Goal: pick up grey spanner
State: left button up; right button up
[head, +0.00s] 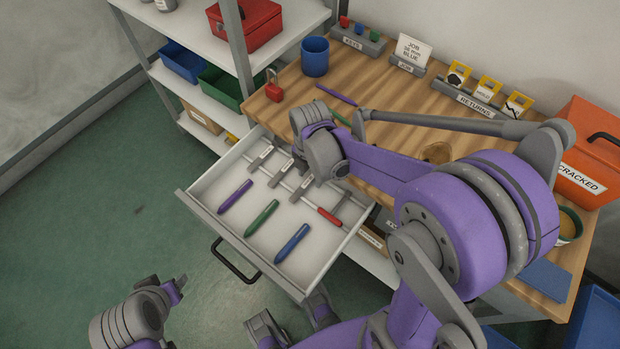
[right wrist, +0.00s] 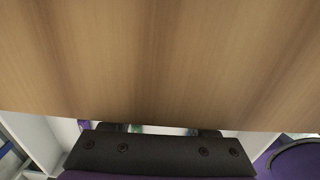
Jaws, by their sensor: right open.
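The open white drawer (head: 222,225) pulls out from under the workbench. Several small grey pieces with white labels (head: 262,157) lie toward its back, partly behind my right wrist. I cannot tell which piece, if any, is the grey spanner. A red-handled item (head: 329,217) lies near the drawer's right side. My right gripper reaches down over the drawer's back part, mostly hidden by my own wrist in the head view. My left gripper (head: 176,288) hangs low at the left, away from the drawer.
Purple (head: 235,196), green (head: 262,217) and blue (head: 292,243) tools lie in the drawer's front. An orange cracked box (head: 590,150) stands at right.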

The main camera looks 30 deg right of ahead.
grip_shut()
jog(key=shift+r, duration=0.15)
dwell(0.4)
